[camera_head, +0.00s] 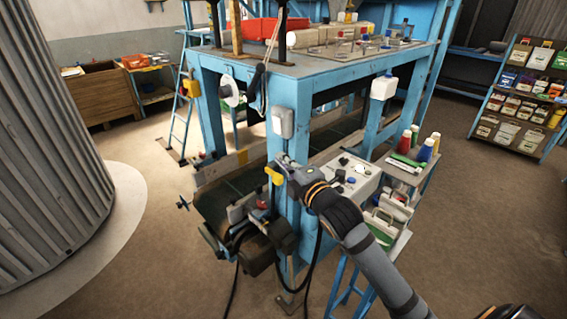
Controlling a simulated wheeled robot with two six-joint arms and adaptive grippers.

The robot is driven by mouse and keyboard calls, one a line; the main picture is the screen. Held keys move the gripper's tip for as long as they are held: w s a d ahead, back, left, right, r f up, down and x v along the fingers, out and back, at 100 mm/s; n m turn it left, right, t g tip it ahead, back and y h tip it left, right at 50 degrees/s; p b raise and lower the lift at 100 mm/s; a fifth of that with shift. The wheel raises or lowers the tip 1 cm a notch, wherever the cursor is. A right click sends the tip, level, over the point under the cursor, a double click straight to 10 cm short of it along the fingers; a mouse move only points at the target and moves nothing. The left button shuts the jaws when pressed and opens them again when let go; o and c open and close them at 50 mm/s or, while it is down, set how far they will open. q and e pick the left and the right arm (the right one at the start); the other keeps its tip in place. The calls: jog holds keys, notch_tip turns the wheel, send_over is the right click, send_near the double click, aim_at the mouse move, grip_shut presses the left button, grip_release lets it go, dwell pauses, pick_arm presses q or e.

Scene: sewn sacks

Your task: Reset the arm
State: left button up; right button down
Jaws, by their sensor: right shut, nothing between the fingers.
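My right arm reaches in from the lower right, grey and black with orange rings. Its gripper (283,174) is shut and empty, in front of the blue post of the sewing machine frame (291,150). A small yellow part (273,176) shows right at the fingertips; I cannot tell whether they touch it. My left gripper is not in view.
Dark cables hang below the frame. A ridged grey silo (45,150) stands at left. The floor (140,255) is open at lower left.

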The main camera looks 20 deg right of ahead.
jog(key=s+d+f+m+g+h, duration=0.1)
jog(key=s+f+m+g, duration=0.25)
jog(key=f, duration=0.45)
jog(key=s+f+m+g+h, duration=0.1)
jog(key=s+f+m+g, duration=0.2)
jog(key=f+m, duration=0.35)
jog(key=s+f+m+g, duration=0.75)
jog(key=s+f, duration=0.65)
jog(key=s, duration=0.4)
notch_tip(320, 180, down, 25)
jog(key=s+d+g, duration=0.2)
jog(key=s+d+f+b, duration=0.1)
jog(key=s+f, duration=1.8)
jog(key=shift+s+d+m+g, duration=0.2)
jog(key=shift+m+g, duration=0.2)
jog(key=shift+m, duration=0.05)
